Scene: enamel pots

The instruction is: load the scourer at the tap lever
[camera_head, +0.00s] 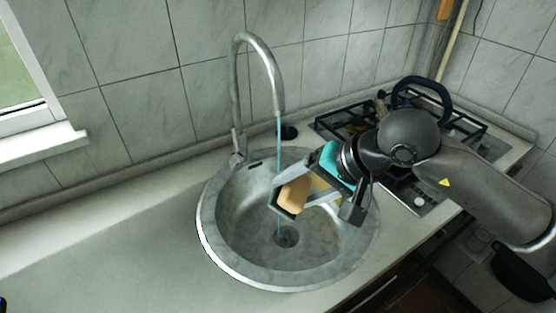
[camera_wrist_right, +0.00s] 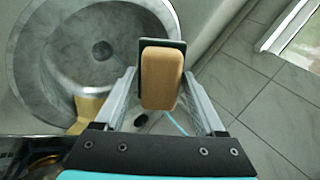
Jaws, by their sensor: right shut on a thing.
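My right gripper (camera_head: 291,194) is shut on the scourer (camera_head: 294,195), a tan block with a dark green face, and holds it over the sink bowl. The scourer also shows between the fingers in the right wrist view (camera_wrist_right: 160,80). The curved metal tap (camera_head: 240,80) stands behind the sink, with its lever (camera_head: 237,158) low at its base. A thin blue water stream (camera_head: 279,150) falls from the spout toward the drain. It passes close to the scourer's left end; I cannot tell whether they touch. My left gripper is not in view.
The round metal sink (camera_head: 213,232) is set in a grey counter (camera_head: 120,250), clear on the left. A yellow thing (camera_wrist_right: 90,106) lies at the bowl, partly hidden. A gas hob (camera_head: 425,203) lies to the right, behind my arm. A tiled wall (camera_head: 130,90) bounds the back.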

